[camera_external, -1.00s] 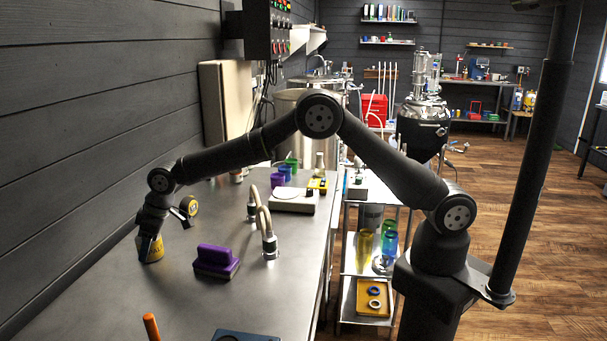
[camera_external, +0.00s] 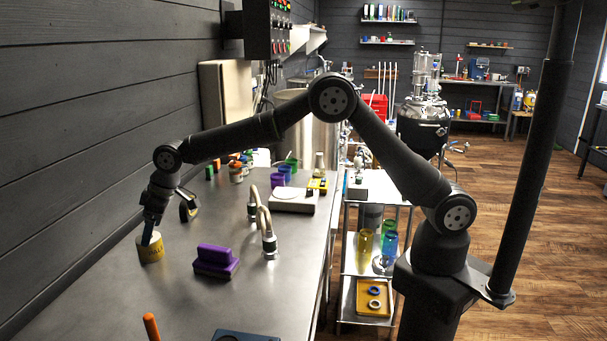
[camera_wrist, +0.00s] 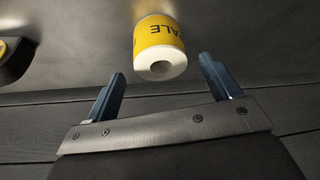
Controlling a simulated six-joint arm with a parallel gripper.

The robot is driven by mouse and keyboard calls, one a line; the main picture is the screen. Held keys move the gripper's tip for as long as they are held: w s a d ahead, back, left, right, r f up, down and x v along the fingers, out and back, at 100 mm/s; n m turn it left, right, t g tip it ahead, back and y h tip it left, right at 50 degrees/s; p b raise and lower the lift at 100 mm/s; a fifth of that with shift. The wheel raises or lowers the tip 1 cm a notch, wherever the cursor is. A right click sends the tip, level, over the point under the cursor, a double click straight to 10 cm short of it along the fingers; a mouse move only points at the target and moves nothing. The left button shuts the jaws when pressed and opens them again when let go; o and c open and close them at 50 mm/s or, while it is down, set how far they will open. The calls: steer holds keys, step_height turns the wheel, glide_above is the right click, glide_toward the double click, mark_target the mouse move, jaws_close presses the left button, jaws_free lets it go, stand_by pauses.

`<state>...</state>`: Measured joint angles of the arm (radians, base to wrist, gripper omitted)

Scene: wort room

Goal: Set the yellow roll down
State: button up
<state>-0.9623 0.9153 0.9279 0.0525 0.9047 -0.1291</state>
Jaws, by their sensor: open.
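The yellow roll (camera_external: 151,249) stands upright on the steel bench at the left in the external view. In the wrist view the roll (camera_wrist: 160,36) shows yellow with dark lettering and a white end with a hole. My gripper (camera_external: 150,233) is just above the roll in the external view. In the wrist view my gripper (camera_wrist: 163,75) has its two blue fingers wide apart, with nothing between them. The roll appears beyond the fingertips, between their lines. In the external view a finger overlaps the roll's top, so the exact gap is hard to tell.
A purple-handled block (camera_external: 216,260) stands to the right of the roll on the bench (camera_external: 190,300). Hose fittings (camera_external: 268,240) rise further right. An orange handle (camera_external: 151,327) stands near the front. The dark plank wall (camera_external: 60,150) borders the bench on the left.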

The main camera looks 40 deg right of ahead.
steer(key=v, duration=0.6)
steer(key=x, duration=1.2)
steer(key=shift+f, duration=0.25)
step_height(320, 180, up, 3)
steer(key=shift+f, duration=0.2)
steer(key=shift+r, duration=0.45)
steer(key=shift+f, duration=0.1)
